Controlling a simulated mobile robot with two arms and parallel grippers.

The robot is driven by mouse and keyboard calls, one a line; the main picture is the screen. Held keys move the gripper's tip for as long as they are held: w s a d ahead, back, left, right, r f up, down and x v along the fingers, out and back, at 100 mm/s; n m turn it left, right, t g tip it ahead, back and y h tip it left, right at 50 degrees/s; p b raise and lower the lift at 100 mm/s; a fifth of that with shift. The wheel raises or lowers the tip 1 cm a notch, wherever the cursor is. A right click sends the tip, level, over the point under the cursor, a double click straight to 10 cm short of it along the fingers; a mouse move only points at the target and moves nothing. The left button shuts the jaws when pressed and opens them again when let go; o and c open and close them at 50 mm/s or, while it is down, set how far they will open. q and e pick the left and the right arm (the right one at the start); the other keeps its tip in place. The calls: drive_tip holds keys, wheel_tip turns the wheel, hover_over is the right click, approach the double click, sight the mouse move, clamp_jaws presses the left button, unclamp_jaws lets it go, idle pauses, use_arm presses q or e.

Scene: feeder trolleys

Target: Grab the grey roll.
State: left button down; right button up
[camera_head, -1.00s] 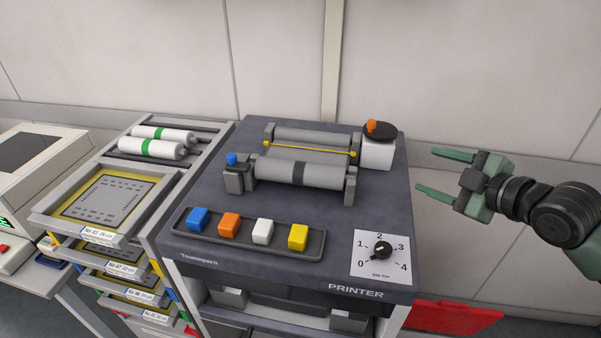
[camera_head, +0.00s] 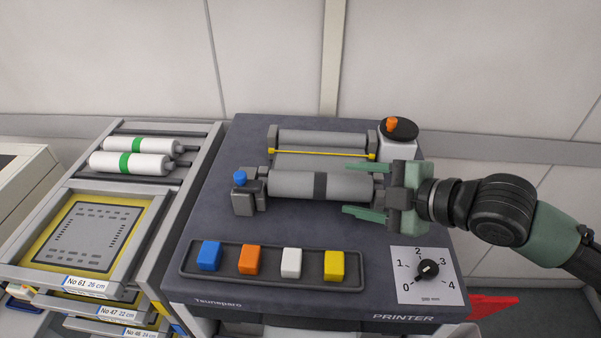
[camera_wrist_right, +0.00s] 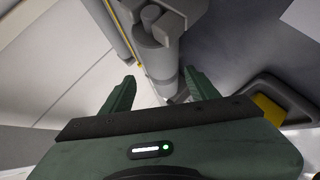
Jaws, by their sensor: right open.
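A grey roll (camera_head: 290,185) with a dark band around its middle lies across the front of the printer top, seated between end supports. A second plain grey roll (camera_head: 322,139) lies behind it, beyond a yellow rod. My right gripper (camera_head: 350,188) is open at the right end of the front roll, fingers pointing left, and hides that end's support. In the right wrist view its two fingers (camera_wrist_right: 160,88) are apart, with a grey cylinder and its support showing ahead. I cannot tell whether they touch it. My left gripper is not in view.
A tray (camera_head: 186,271) with blue, orange, white and yellow blocks sits in front of the roll. A dial plate (camera_head: 445,288) is at the printer's front right, and a white container (camera_head: 393,149) with a dark lid stands behind my gripper. White rolls (camera_head: 105,163) lie on the left rack.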

sight(338, 188)
drive_tip(key=shift+w+a+f, duration=0.15)
drive_tip(key=shift+w+a, duration=0.05)
drive_tip(key=shift+a, duration=0.15)
drive_tip(key=shift+p+x, duration=0.9)
drive_tip(key=p+x, duration=0.1)
drive_tip(key=x, duration=0.3)
drive_tip(key=shift+s+f, duration=0.1)
drive_tip(key=shift+s, duration=0.1)
drive_tip(key=shift+a+f, duration=0.1)
clamp_jaws()
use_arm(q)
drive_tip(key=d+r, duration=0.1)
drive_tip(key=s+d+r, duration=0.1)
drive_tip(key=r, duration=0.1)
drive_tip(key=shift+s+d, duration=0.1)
